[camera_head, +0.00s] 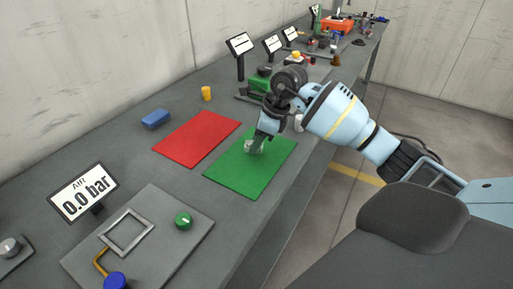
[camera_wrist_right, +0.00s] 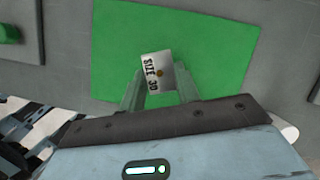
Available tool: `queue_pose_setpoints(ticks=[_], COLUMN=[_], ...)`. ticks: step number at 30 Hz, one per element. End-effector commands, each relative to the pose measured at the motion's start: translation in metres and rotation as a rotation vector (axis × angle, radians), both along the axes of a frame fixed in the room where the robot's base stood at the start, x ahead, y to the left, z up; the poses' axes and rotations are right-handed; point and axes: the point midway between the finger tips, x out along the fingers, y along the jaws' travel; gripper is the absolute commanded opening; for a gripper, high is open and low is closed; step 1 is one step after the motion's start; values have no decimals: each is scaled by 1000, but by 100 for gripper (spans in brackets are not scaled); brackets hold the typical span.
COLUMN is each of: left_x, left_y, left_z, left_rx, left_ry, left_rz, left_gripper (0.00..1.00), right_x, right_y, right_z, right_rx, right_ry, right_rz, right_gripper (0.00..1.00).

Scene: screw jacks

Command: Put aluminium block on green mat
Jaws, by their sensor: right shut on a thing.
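The green mat (camera_head: 235,177) lies flat on the grey bench, and it fills much of the right wrist view (camera_wrist_right: 115,45). The aluminium block (camera_wrist_right: 156,68) is a small silver piece marked "SIZE 30". It is between the fingertips of my right gripper (camera_wrist_right: 160,88), which is shut on it. In the head view the block (camera_head: 252,147) shows small at the tips of the right gripper (camera_head: 256,142), over the far part of the green mat. I cannot tell whether the block touches the mat. My left gripper is not in view.
A red mat (camera_head: 197,138) lies left of the green one, with a blue block (camera_head: 156,119) and a yellow cylinder (camera_head: 206,93) beyond. A panel with a green knob (camera_head: 183,221) and an "AIR 0.0 bar" sign (camera_head: 83,194) stand nearer. Green equipment (camera_head: 258,82) is behind my right gripper.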

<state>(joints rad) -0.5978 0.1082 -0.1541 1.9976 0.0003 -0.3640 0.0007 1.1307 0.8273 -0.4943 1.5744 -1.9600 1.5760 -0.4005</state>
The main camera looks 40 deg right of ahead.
Motion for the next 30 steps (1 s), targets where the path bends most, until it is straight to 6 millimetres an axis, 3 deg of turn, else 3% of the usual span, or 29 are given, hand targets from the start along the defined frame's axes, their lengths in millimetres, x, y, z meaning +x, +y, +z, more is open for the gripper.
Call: queue_pose_setpoints(ticks=[5, 13, 24, 25, 30], left_x=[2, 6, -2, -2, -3], left_y=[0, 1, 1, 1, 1], left_z=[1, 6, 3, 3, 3], left_rx=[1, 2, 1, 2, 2], left_ry=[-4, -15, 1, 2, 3], left_rz=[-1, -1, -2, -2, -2], left_gripper=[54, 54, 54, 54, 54], right_x=[5, 6, 6, 5, 6], right_y=[-2, -2, -3, -2, -2], right_z=[0, -33, -39, -39, -38], right_rx=[1, 1, 0, -1, -1], right_ry=[-1, 0, 0, 1, -1], right_rz=[0, -1, 0, 0, 0], right_gripper=[4, 4, 4, 33, 54])
